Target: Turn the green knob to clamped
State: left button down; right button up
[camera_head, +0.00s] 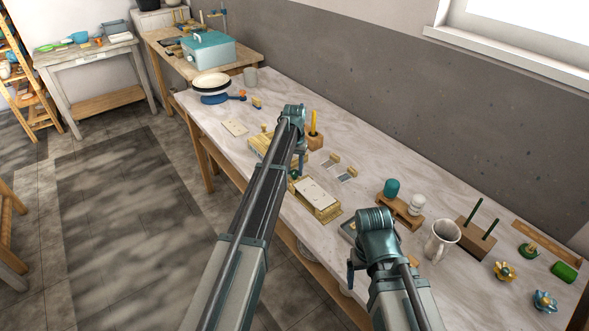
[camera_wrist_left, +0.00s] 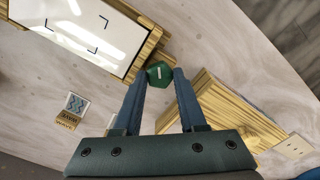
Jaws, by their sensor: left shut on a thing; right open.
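The green knob (camera_wrist_left: 159,73) has a white line and sits at the corner of a wooden fixture (camera_wrist_left: 155,42) that holds a white plate with black corner marks (camera_wrist_left: 80,28). My left gripper (camera_wrist_left: 160,80) is shut on the knob, with one finger on either side. The white line runs roughly along the fingers. In the head view the fixture (camera_head: 328,212) lies mid-table, and my left gripper (camera_head: 299,168) is above its far end, where my arm hides most of the knob. My right gripper (camera_head: 354,268) is at the table's front edge; its fingers are mostly hidden.
A second wooden block (camera_wrist_left: 215,110) lies close beside my left gripper. In the head view, a wooden stand with jars (camera_head: 401,210), a mug (camera_head: 442,240) and a pencil block (camera_head: 314,139) stand nearby.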

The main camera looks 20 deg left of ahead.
aim_at(294, 172)
pick_arm(q)
jog(key=m, duration=0.4)
jog(key=shift+m, duration=1.7)
jog(key=shift+c, duration=2.3)
grip_release()
pick_arm(e)
jog(key=shift+r, duration=0.1)
pick_arm(q)
notch_tip(294, 172, up, 14)
jog(key=p, duration=1.3)
jog(key=shift+p, duration=0.4)
pick_arm(e)
notch_tip(294, 172, up, 14)
jog(key=shift+f, duration=0.2)
